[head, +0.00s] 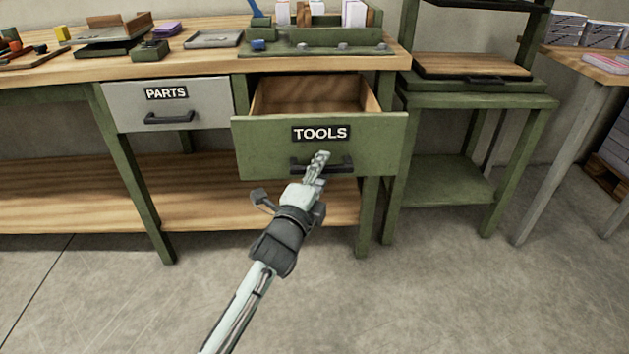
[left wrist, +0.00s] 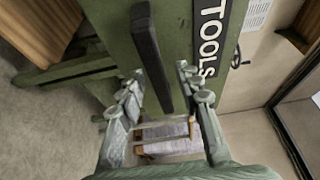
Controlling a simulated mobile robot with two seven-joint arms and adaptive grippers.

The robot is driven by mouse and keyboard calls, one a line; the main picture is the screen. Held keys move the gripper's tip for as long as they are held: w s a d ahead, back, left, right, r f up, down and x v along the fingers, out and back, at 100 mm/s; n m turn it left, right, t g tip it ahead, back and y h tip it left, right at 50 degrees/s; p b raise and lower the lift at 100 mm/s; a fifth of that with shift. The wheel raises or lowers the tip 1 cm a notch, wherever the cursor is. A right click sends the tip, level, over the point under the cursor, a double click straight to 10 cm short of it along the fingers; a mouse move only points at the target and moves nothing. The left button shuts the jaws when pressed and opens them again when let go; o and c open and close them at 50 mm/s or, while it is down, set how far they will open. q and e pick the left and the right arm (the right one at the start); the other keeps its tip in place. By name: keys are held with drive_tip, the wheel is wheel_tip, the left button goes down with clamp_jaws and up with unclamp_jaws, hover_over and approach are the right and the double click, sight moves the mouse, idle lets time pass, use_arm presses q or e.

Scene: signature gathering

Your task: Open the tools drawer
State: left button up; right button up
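The green tools drawer (head: 262,152) with its TOOLS label stands pulled out, and its bare wooden inside shows in the head view. Its dark bar handle (head: 341,164) is on the front below the label. My left gripper (head: 321,157) is at this handle. In the left wrist view the drawer front (left wrist: 177,20) fills the upper middle. There the handle (left wrist: 150,50) runs between the two spread fingers of my left gripper (left wrist: 160,72), with gaps beside it. My right gripper is in neither view.
A grey parts drawer (head: 210,101) is closed to the left. Trays and boxes stand on the wooden workbench top (head: 215,63). A green stand (head: 480,101) is at the right. The concrete floor (head: 420,300) in front is clear.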

use_arm(q)
drive_tip(key=v, duration=1.1)
drive_tip(key=shift+s, duration=0.25)
drive_tip(key=s+a+f+n+g+y, duration=0.3)
drive_tip(key=a+f+n, duration=0.3)
drive_tip(key=a+f, duration=0.3)
drive_tip(key=s+a+f+n+g+y, duration=0.3)
drive_tip(key=a+f+n, duration=0.25)
drive_tip(key=f, duration=0.55)
drive_tip(key=s+a+f+n+g+y, duration=0.1)
drive_tip(key=s+a+f+n+g, duration=0.2)
drive_tip(key=s+a+f, duration=0.3)
drive_tip(key=s+a+f+n+g+y, duration=0.1)
drive_tip(key=s+a+f+n+g, duration=0.3)
drive_tip(key=s, duration=0.9)
wheel_tip(320, 180, down, 4)
drive_tip(key=a+n, duration=0.2)
drive_tip(key=shift+a+g, duration=0.3)
drive_tip(key=shift+a, duration=0.1)
drive_tip(key=shift+w+f, duration=0.1)
drive_tip(key=shift+w, duration=0.05)
